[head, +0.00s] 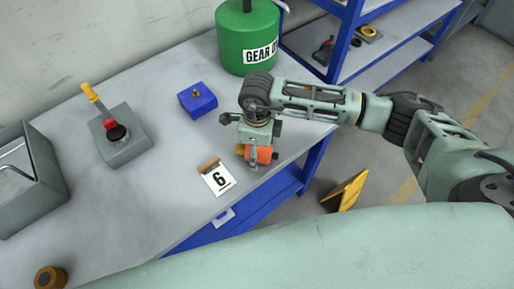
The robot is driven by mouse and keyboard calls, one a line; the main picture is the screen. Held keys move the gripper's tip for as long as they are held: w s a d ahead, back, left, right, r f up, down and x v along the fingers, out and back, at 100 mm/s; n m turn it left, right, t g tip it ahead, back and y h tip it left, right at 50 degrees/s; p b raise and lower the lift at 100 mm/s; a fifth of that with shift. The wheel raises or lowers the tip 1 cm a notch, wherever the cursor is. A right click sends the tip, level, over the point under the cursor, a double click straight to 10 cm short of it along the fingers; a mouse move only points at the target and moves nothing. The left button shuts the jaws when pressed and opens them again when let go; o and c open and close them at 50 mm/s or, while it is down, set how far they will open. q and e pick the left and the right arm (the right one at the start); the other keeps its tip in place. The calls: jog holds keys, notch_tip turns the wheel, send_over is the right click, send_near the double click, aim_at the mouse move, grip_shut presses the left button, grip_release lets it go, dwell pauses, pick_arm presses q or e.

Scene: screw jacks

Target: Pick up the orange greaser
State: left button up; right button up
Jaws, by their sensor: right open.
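The orange greaser (265,154) stands on the grey workbench (150,205) near its right edge. My right gripper (254,160) points down at it from above, with its fingers around or just in front of the greaser. The gripper is open. It hides part of the greaser, so I cannot tell whether a finger touches it. My left gripper is not in the head view.
A grey bin (30,180) is at left. A blue shelf (345,45) stands behind.

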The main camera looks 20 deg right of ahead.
jog(key=c, duration=1.2)
jog(key=shift+c, duration=1.3)
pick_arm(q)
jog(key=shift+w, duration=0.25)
